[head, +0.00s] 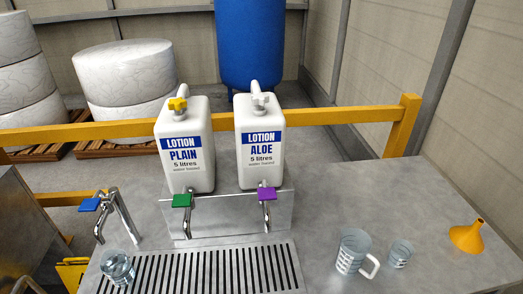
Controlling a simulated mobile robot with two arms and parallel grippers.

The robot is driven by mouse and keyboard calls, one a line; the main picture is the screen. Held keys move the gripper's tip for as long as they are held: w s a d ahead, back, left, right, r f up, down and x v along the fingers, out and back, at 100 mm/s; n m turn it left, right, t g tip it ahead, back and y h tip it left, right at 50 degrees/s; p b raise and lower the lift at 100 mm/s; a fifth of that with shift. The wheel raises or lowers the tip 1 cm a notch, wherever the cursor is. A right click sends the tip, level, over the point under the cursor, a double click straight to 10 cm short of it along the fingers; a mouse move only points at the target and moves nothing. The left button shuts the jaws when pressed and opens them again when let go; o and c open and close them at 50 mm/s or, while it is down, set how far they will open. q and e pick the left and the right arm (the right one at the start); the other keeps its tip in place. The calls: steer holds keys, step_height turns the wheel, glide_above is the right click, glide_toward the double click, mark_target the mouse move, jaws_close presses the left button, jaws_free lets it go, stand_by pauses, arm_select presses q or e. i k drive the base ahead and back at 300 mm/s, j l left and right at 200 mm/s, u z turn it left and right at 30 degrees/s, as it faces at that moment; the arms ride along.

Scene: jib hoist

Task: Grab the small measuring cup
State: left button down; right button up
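The small measuring cup (400,254) is a clear cup with dark markings. It stands upright on the right part of the grey counter in the head view. A larger clear measuring jug (353,252) with a white handle stands just left of it, its handle pointing toward the small cup. Neither of my grippers is clearly in view, and nothing is touching the small cup.
Two white lotion containers, plain (187,150) and aloe (260,145), stand behind a drip grate (200,272) with green and purple taps. A clear glass (117,267) is at the grate's left. An orange funnel (467,237) lies right. A yellow rail (340,115) runs behind.

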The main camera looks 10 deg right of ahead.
mark_target(401, 251)
steer(key=z, duration=1.6)
steer(key=l, duration=0.4)
steer(key=k+l+z, duration=0.1)
steer(key=l, duration=0.35)
